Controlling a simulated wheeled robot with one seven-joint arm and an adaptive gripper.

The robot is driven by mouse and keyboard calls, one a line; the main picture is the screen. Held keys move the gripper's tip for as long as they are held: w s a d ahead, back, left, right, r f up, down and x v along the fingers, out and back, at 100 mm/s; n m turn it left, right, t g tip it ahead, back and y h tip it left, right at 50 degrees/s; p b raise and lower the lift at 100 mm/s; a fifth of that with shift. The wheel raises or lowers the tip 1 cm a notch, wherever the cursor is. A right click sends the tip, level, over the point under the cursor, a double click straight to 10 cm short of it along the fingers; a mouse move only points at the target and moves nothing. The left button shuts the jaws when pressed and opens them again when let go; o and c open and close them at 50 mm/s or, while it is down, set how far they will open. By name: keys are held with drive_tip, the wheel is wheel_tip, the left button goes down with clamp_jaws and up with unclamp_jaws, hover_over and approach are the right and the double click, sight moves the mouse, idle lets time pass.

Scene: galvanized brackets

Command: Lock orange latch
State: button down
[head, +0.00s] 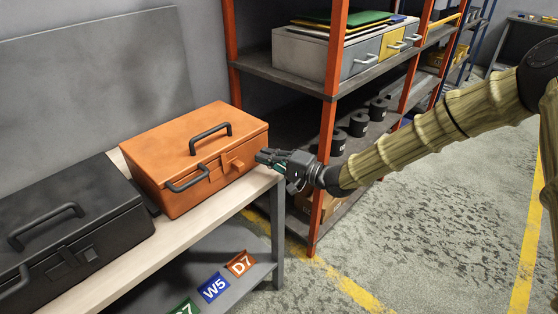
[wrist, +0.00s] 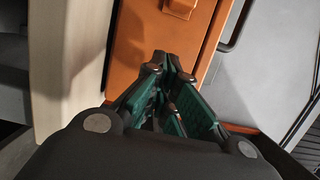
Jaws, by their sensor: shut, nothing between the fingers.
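The orange toolbox (head: 152,157) stands on the bench with its lid down and a dark handle on top. Its orange latch (head: 236,164) is a block on the front face, right of the dark front handle (head: 188,181). My gripper (head: 266,157) is shut and empty, just in front of the box's right front corner, beside the latch. In the wrist view the gripper (wrist: 168,66) has its fingertips together in front of the orange box face (wrist: 150,35). An orange block, likely the latch (wrist: 181,7), shows at the top edge. I cannot tell whether the fingertips touch the box.
A black toolbox (head: 65,235) stands left of the orange one on the bench (head: 178,247). A shelf with orange posts (head: 331,115) rises behind my arm. The floor (head: 420,225) at right is open.

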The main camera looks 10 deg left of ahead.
sight(238, 166)
drive_tip(key=shift+s+a, duration=0.3)
drive_tip(key=shift+s, duration=0.3)
drive_tip(key=shift+s+a, duration=0.3)
drive_tip(key=shift+s, duration=0.3)
drive_tip(key=shift+s+a, duration=0.3)
drive_tip(key=shift+s, duration=0.3)
